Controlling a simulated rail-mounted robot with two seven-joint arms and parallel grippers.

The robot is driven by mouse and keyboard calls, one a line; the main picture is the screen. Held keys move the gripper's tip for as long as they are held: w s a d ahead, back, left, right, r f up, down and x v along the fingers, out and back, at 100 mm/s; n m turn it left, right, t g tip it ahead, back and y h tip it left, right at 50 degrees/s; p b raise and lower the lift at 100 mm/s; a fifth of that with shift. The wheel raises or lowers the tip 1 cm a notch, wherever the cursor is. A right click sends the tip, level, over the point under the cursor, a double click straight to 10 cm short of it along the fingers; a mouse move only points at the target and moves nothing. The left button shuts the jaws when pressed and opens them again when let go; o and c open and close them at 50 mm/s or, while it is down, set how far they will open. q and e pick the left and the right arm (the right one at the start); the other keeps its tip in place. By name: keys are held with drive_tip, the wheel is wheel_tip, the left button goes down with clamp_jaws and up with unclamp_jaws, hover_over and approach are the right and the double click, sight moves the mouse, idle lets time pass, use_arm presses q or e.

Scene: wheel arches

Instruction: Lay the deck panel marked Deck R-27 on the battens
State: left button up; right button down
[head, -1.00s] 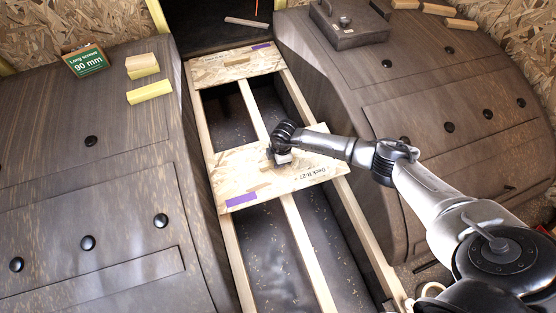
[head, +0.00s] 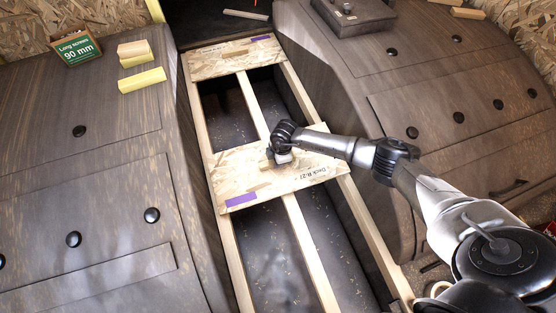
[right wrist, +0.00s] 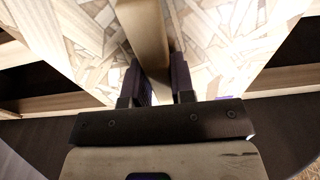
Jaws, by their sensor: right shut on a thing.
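The deck panel marked Deck R-27 (head: 235,176) is a pale strand-board with a purple patch at its near left corner. In the head view it spans the left (head: 203,128), middle (head: 249,100) and right (head: 362,213) pale battens, slightly skewed. I cannot tell whether it touches them. My right gripper (head: 281,158) is above the panel's middle, shut on its wooden grip bar. In the right wrist view the fingers (right wrist: 157,87) stand either side of that bar (right wrist: 148,35), with the panel (right wrist: 205,40) behind. My left gripper is not in view.
Another strand-board panel (head: 215,62) lies across the battens at the far end, with an open gap before it. Dark wheel arches (head: 80,190) flank the battens. A green screw box (head: 77,48), yellow blocks (head: 141,79) and a dark case (head: 352,17) sit on them.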

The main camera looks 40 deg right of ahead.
drive_tip(key=shift+w+f+b, duration=0.1)
drive_tip(key=shift+f+b, duration=0.95)
drive_tip(key=shift+f, duration=0.75)
drive_tip(key=shift+f+b, duration=0.1)
drive_tip(key=shift+b, duration=0.2)
drive_tip(key=shift+f, duration=0.15)
drive_tip(key=c, duration=1.1)
unclamp_jaws()
drive_tip(key=shift+o, duration=1)
